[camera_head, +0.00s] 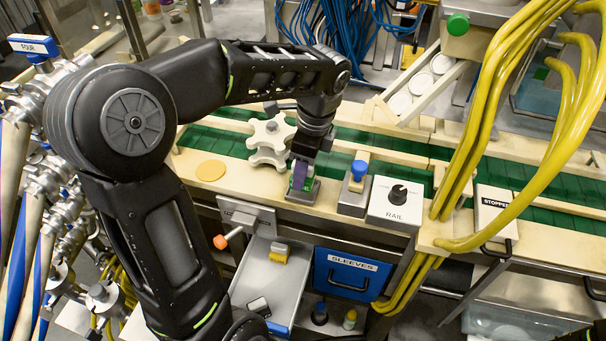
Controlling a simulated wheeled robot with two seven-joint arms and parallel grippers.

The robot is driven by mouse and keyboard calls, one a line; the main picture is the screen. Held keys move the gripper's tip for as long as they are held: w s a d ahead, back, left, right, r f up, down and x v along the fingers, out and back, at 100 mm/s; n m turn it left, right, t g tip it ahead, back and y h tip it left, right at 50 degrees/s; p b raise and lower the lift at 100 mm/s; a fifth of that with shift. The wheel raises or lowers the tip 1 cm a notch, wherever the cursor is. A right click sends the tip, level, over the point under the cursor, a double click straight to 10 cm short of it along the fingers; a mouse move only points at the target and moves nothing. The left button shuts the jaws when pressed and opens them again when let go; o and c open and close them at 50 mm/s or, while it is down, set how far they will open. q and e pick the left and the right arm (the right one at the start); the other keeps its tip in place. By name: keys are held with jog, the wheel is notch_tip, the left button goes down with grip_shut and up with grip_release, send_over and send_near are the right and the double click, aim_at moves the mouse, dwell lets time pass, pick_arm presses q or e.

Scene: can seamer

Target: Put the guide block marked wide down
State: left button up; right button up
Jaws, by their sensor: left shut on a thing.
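My left gripper (301,160) points down over the front rail of the conveyor and is shut on a small purple block (301,176). The block is at a grey seat (306,192) on the cream rail; I cannot tell whether it touches the seat. The fingers hide part of the block, and no marking on it can be read. A yellow block (279,252) lies in the grey tray (262,283) below the rail.
A cream star wheel (268,140) stands just left of the gripper. A blue-knobbed clamp (358,172) and the RAIL dial box (396,201) stand to the right. Yellow hoses (478,130) hang further right. A blue SLEEVES drawer (350,273) is below.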

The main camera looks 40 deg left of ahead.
pick_arm(q)
jog(key=shift+f, duration=1.2)
jog(key=o, duration=1.4)
jog(key=r, duration=0.6)
jog(key=d+r, duration=0.1)
jog(key=r, duration=0.2)
jog(key=shift+w+d, duration=0.1)
jog(key=shift+w, duration=0.15)
jog(key=shift+d+r+p, duration=0.1)
jog(key=shift+r+p, duration=0.85)
jog(key=shift+d+r+p, duration=0.1)
jog(key=shift+r+p, duration=0.5)
